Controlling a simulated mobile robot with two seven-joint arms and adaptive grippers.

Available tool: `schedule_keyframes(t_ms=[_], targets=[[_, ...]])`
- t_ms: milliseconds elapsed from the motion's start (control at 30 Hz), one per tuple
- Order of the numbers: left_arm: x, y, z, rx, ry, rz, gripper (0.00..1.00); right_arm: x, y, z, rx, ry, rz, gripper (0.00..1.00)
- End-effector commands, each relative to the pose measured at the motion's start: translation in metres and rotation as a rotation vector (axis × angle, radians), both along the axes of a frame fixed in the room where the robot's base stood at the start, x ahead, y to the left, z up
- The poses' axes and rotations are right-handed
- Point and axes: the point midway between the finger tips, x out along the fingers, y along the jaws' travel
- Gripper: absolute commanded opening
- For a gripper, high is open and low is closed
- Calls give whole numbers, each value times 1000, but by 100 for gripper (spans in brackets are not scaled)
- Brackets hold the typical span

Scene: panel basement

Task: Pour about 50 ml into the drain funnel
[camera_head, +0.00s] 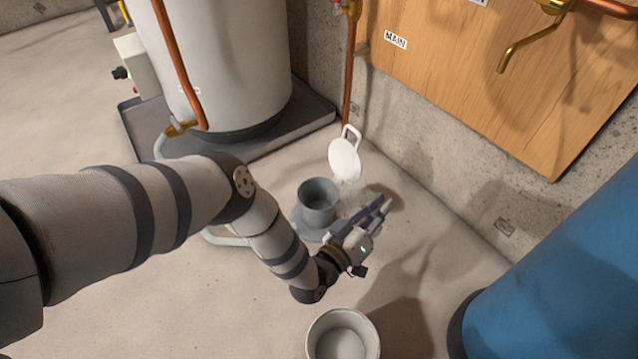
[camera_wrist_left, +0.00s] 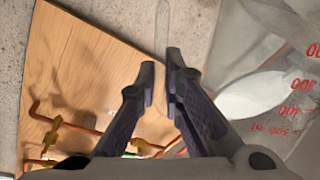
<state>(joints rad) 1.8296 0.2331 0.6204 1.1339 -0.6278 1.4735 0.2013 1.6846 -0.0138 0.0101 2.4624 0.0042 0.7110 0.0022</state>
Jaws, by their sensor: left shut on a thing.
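My left gripper (camera_head: 385,210) is just right of the grey drain funnel (camera_head: 318,203) in the head view. In the left wrist view its fingers (camera_wrist_left: 168,88) are shut on the clear handle (camera_wrist_left: 163,45) of a transparent measuring jug (camera_wrist_left: 298,88) with red marks. The jug is barely visible in the head view, so its tilt and level are hard to judge. A whitish oval (camera_wrist_left: 250,95) shows at the jug in the wrist view; I cannot tell whether it is liquid. No stream is visible. My right gripper is not in view.
A white disc with a loop handle (camera_head: 344,160) shows behind the funnel. A pale bucket (camera_head: 343,337) stands in front, a blue barrel (camera_head: 560,285) at right. A white tank (camera_head: 225,70) stands on a grey tray (camera_head: 290,122). A wooden board (camera_head: 480,85) carries pipes.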

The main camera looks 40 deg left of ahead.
Motion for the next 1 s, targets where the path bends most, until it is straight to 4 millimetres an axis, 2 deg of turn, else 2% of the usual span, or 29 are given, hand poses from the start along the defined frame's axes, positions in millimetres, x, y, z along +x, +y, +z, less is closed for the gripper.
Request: schedule_keyframes(t_ms=[33, 300, 500, 733, 1000], targets=[[6, -4, 1, 21, -26, -3, 0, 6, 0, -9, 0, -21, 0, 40], [2, -30, -41, 201, -38, -8, 0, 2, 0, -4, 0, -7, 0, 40], [-2, -52, -56, 386, -56, -13, 0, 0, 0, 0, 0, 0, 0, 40], [-4, -65, -48, 566, -68, -15, 0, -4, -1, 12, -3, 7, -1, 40], [-4, -66, -46, 596, -70, -15, 0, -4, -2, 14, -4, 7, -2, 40]])
